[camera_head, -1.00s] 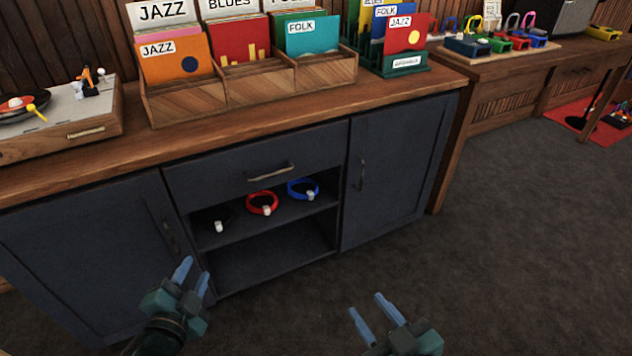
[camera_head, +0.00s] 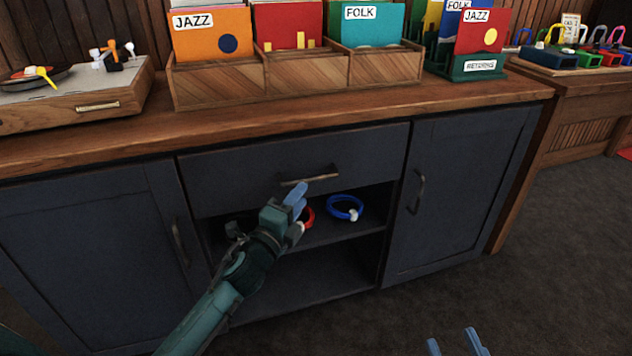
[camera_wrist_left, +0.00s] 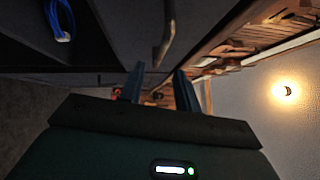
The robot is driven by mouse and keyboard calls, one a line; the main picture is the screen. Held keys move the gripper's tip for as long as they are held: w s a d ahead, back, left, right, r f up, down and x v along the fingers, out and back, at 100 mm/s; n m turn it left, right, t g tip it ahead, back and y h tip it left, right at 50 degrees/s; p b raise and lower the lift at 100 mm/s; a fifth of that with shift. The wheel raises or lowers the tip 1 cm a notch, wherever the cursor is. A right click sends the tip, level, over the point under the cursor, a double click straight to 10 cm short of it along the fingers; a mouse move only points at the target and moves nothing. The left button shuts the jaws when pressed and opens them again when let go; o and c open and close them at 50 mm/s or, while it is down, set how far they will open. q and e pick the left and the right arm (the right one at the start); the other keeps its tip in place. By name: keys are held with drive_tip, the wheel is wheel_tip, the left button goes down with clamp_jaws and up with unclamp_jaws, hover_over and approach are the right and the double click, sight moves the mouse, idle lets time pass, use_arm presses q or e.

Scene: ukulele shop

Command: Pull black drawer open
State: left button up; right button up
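The black drawer (camera_head: 235,173) is the dark blue-black front at the top middle of the cabinet and sits shut, flush with it. Its brass bar handle (camera_head: 322,176) runs level across the front. My left gripper (camera_head: 298,193) is just in front of and below the handle, overlapping its left part. In the left wrist view the handle (camera_wrist_left: 169,38) lies ahead of the two spread fingertips (camera_wrist_left: 158,80), roughly in line with the gap. No clear contact shows. My right gripper (camera_head: 455,343) is open and empty at the bottom edge, over the floor.
Below the drawer, an open shelf holds a blue ring-shaped item (camera_head: 346,207) and a partly hidden red one (camera_head: 309,217). Cabinet doors (camera_head: 462,190) flank it. Record bins (camera_head: 215,88) and a turntable (camera_head: 90,103) stand on top. Floor at right is clear.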

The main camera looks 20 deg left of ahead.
sight(314, 179)
use_arm(q)
drive_tip(key=b+x, duration=0.1)
drive_tip(key=x, duration=0.6)
drive_tip(key=shift+w, duration=0.3)
drive_tip(key=shift+c, duration=0.2)
clamp_jaws()
